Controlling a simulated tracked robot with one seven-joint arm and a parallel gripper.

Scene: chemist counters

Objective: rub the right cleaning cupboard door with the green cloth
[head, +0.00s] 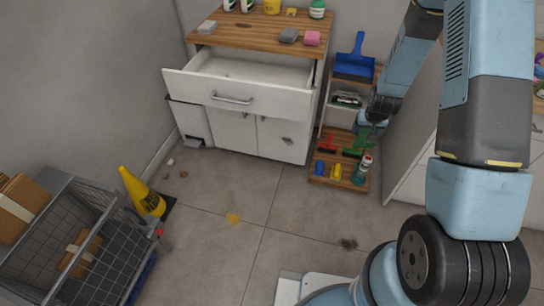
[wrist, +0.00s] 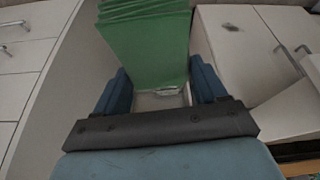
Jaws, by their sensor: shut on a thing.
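The right cupboard door (head: 279,132) is white, below the open drawer, with a dark smudge (head: 287,140) on it. In the wrist view the door (wrist: 222,45) stands to the right of the cloth, with its smudge (wrist: 232,27) near the top. My gripper (head: 373,120) is to the right of the cupboard, over the small shelf. In the wrist view my gripper (wrist: 160,84) is shut on the folded green cloth (wrist: 146,45), which extends beyond the fingers. The cloth appears apart from the door. In the head view it is hard to tell from green items behind.
The drawer (head: 232,98) juts out above the doors. A low wooden shelf (head: 330,181) with brushes and bottles stands beside the cupboard, a blue dustpan (head: 355,60) above it. A yellow cone (head: 143,192) and wire cart (head: 85,240) are at left. The middle floor is open.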

